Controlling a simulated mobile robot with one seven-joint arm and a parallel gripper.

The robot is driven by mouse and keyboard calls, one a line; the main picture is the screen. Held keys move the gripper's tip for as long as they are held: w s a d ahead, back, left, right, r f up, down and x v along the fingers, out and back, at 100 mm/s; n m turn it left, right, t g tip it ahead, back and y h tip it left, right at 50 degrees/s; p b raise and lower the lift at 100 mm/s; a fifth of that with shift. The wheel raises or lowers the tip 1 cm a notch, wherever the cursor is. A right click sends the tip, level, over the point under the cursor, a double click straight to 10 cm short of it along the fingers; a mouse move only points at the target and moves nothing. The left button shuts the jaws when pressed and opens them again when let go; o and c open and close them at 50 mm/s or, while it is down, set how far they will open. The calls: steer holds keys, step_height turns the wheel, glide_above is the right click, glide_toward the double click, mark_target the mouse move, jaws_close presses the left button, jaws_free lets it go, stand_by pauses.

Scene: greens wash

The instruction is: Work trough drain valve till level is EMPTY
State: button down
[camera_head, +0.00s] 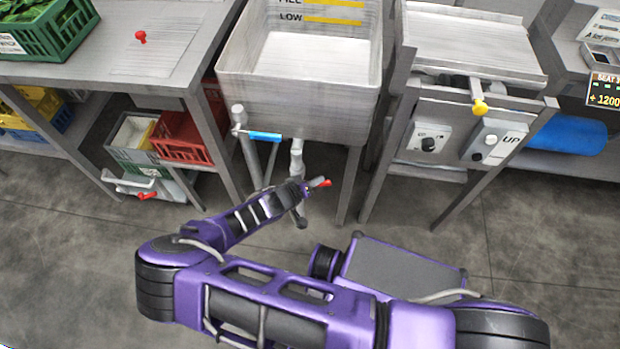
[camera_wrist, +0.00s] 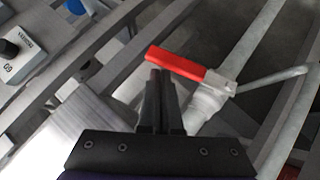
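The trough (camera_head: 300,108) is a deep pale basin with FILL and LOW marks and yellow bars on its back wall. I cannot make out water in it. Below it a drain pipe (camera_head: 297,150) runs down towards a valve with a red lever (camera_head: 324,183), largely hidden by my arm. In the wrist view the red lever (camera_wrist: 180,66) lies slantwise across, joined to a grey valve body (camera_wrist: 210,98). My gripper (camera_wrist: 160,74) has its dark fingers close together, with the tips at the lever's lower edge near its free end. Contact is unclear. My gripper also shows in the head view (camera_head: 308,187).
A blue-handled valve (camera_head: 264,136) is on the pipe at the trough's left front. Trough and table legs flank my arm. A left bench (camera_head: 90,70) has crates below it; a right stand (camera_head: 455,100) carries knobs and switches. The floor in front is open.

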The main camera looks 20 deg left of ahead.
steer(key=shift+w+d+f+b, duration=0.1)
steer(key=shift+d+f+b, duration=0.25)
steer(key=shift+f+b, duration=0.2)
steer(key=shift+w+d+f+b, duration=0.1)
steer(key=shift+d+f+b, duration=0.3)
steer(key=shift+f, duration=0.3)
